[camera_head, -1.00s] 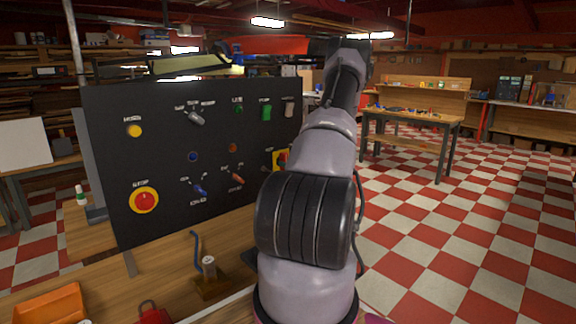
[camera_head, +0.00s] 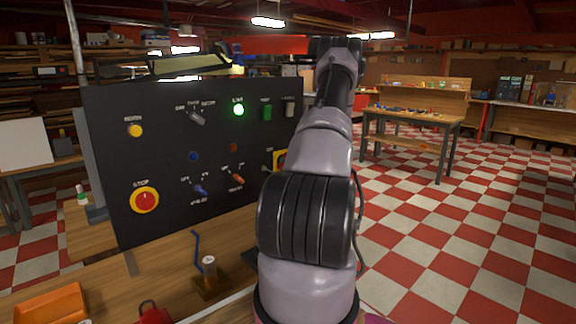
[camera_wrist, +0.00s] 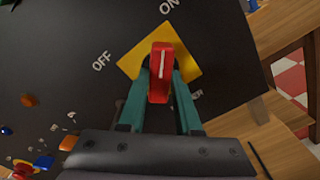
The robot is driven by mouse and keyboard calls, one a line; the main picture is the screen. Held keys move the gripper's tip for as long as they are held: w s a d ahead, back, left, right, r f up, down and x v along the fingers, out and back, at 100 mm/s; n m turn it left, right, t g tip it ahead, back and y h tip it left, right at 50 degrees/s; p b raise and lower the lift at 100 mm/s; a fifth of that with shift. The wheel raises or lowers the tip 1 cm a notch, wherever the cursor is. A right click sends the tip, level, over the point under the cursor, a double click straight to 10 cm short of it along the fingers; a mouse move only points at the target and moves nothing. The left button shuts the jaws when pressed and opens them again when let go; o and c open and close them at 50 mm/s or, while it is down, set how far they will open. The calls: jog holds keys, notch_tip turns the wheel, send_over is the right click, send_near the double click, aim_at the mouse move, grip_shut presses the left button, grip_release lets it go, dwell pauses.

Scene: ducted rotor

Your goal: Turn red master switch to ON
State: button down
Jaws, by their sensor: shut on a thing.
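The red master switch (camera_wrist: 159,62) is a red handle with a white line, on a yellow plate (camera_wrist: 130,64) on the black panel. In the wrist view the white line points up toward the ON label; the OFF label is at upper left. My gripper (camera_wrist: 160,80) is shut on the red handle, with one teal finger on each side. In the head view only part of the yellow plate (camera_head: 279,160) shows beside my arm; my arm hides the gripper and most of the switch.
The black panel (camera_head: 120,110) carries a lit green lamp (camera_head: 238,110), a yellow button (camera_head: 135,130), a red stop button (camera_head: 145,200) and several toggles.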

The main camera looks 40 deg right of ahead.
jog(key=shift+m, duration=0.4)
jog(key=c, duration=0.6)
grip_release()
jog(key=shift+s, duration=0.1)
jog(key=s, duration=1)
jog(key=shift+s+d, duration=0.35)
jog(key=shift+d, duration=0.1)
